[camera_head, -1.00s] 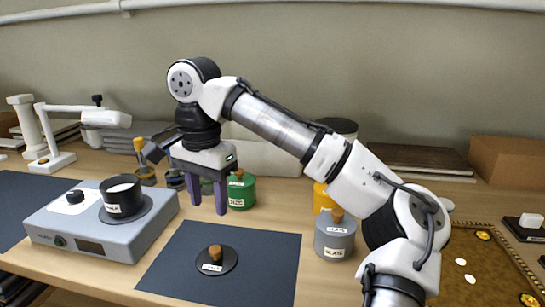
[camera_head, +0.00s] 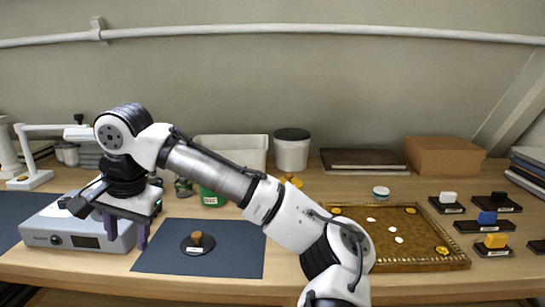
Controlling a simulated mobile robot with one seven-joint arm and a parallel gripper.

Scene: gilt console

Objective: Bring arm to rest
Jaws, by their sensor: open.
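My gripper (camera_head: 125,236) points down at the left, with its two purple fingers apart and nothing seen between them. In this view it is in front of the right part of the grey hot-plate-like device (camera_head: 70,238); I cannot tell the exact gap. My white and grey arm reaches from the bottom middle up to the left, then bends down at the wrist. It hides part of the bench behind it, including most of a yellow container (camera_head: 293,181).
A dark mat (camera_head: 225,262) carries a black lid with a wooden knob (camera_head: 197,240). A green container (camera_head: 210,199) stands behind my arm. A gilt tray (camera_head: 440,262) lies right of my arm, with small coloured blocks on dark bases further right. A white tub (camera_head: 292,153) stands at the back.

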